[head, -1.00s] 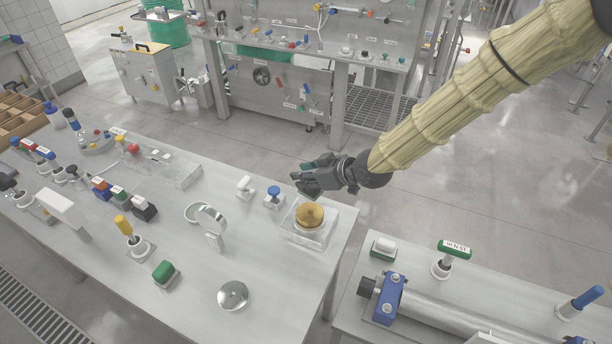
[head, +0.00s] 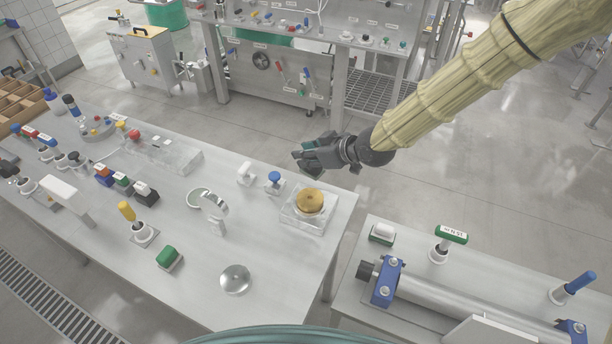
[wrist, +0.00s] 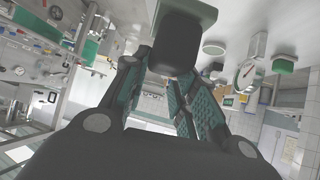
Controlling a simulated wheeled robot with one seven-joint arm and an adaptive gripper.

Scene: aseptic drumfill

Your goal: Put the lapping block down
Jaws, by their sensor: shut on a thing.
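My gripper (head: 312,158) hangs above the back right part of the steel bench (head: 290,255), behind the brass disc in its clear tray. In the wrist view its teal-padded fingers (wrist: 160,92) are closed around a dark rounded block with a pale grey-green plate at its far end. I take this to be the lapping block (wrist: 178,42). In the head view the fingers mostly hide it. Whether it touches anything cannot be told.
The brass disc (head: 311,201) stands in a clear tray near the bench's right end.

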